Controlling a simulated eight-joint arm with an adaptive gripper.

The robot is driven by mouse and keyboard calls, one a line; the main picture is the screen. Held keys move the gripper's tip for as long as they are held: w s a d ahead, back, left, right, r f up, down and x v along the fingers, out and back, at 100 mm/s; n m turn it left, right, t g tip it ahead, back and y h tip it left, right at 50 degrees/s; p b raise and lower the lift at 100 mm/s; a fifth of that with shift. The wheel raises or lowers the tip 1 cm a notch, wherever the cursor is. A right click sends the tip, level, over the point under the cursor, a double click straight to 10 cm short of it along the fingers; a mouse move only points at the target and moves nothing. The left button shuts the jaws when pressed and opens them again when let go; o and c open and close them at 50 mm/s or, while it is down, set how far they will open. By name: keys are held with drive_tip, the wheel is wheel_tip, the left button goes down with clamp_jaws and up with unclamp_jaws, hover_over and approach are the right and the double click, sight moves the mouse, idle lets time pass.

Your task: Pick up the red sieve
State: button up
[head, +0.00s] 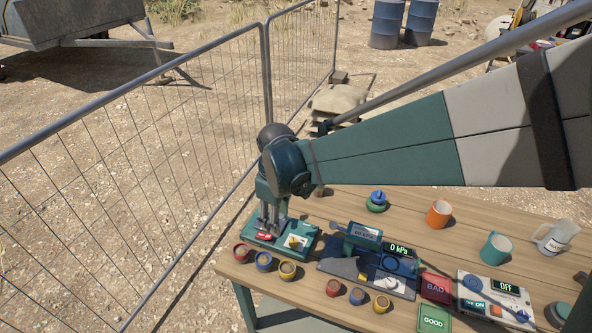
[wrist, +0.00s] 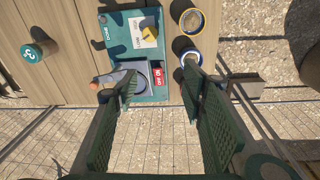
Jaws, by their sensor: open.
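A small round red sieve (head: 242,252) stands at the left front corner of the wooden table in the head view. A matching blue one (head: 264,260) and a yellow one (head: 288,269) stand in a row to its right. My gripper (head: 268,226) is above the green device, just behind and right of the red sieve. In the wrist view my gripper (wrist: 160,95) is open, with nothing between its fingers. That view shows the yellow one (wrist: 192,20) and the blue one (wrist: 192,58). I cannot make out the red sieve there; the right finger seems to cover it.
The green device (head: 290,240) with a red switch stands beside the sieves. Another red cup-like ring (head: 333,287), with blue and yellow ones, sits farther right. The press (head: 365,262), orange mug (head: 439,213) and teal mug (head: 496,247) stand beyond. A wire fence (head: 130,150) runs along the left.

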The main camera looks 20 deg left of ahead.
sight(241, 251)
drive_tip(key=s+a+f+n, duration=0.1)
drive_tip(key=s+a+f, duration=0.1)
drive_tip(key=a+f, duration=0.1)
drive_tip(key=s+a+f+n, duration=0.1)
drive_tip(key=s+a+f, duration=0.1)
drive_tip(key=a, duration=0.3)
drive_tip(key=s+a+f+n, duration=0.1)
drive_tip(key=s+a+f, duration=0.1)
drive_tip(key=a+f, duration=0.1)
drive_tip(key=shift+s+a+f+g+h, duration=0.15)
drive_tip(key=shift+a+f+g+h, duration=0.25)
drive_tip(key=shift+f, duration=0.3)
drive_tip(key=shift+b, duration=0.3)
drive_tip(key=shift+f, duration=1.3)
drive_tip(key=shift+f, duration=0.15)
drive_tip(key=shift+d+f, duration=0.15)
drive_tip(key=shift+f, duration=2.3)
drive_tip(key=shift+c, duration=0.5)
drive_tip(key=c, duration=0.6)
